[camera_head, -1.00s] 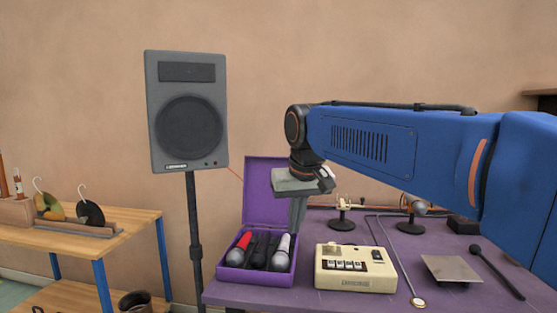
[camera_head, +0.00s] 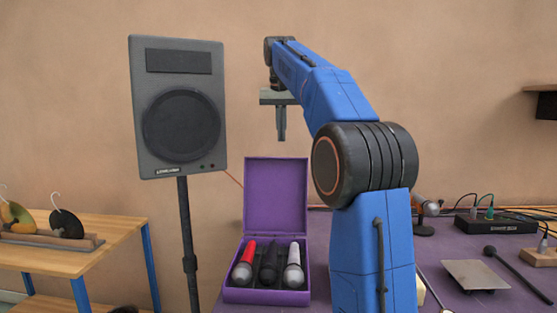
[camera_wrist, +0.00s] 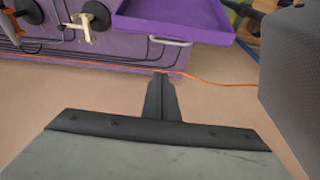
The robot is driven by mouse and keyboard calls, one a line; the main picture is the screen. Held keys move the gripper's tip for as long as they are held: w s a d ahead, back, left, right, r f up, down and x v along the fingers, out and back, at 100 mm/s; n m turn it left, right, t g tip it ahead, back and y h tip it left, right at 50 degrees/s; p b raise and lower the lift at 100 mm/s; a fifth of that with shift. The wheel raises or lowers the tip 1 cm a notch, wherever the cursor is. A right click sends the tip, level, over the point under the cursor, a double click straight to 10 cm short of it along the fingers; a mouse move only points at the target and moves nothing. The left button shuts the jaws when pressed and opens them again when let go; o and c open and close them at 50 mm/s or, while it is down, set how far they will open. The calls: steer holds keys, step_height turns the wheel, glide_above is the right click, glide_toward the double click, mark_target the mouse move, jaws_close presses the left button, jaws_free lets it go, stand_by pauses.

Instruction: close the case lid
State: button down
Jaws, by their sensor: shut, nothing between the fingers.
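The purple case (camera_head: 266,296) stands on the purple table with its lid (camera_head: 276,195) raised upright at the back. A red microphone (camera_head: 244,262), a black one (camera_head: 268,266) and a white one (camera_head: 293,265) lie inside it. My gripper (camera_head: 281,138) is shut and empty, pointing down, above the top edge of the lid and apart from it. In the wrist view my shut fingers (camera_wrist: 162,78) show below the purple lid (camera_wrist: 180,20), with a gap between. The inside of the case is not clear in the wrist view.
A grey speaker (camera_head: 180,108) on a stand is left of the case; its dark side (camera_wrist: 290,75) is close on the right in the wrist view. A grey plate (camera_head: 474,275) and a black mallet (camera_head: 515,272) lie at right. My arm hides the table's middle.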

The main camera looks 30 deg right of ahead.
mark_target(281, 160)
steer(key=shift+s+a+f, duration=0.1)
steer(key=shift+s+f, duration=0.05)
steer(key=shift+f, duration=2.15)
steer(key=shift+s+a+f, duration=0.1)
steer(key=shift+f, duration=2.2)
steer(key=shift+a, duration=0.1)
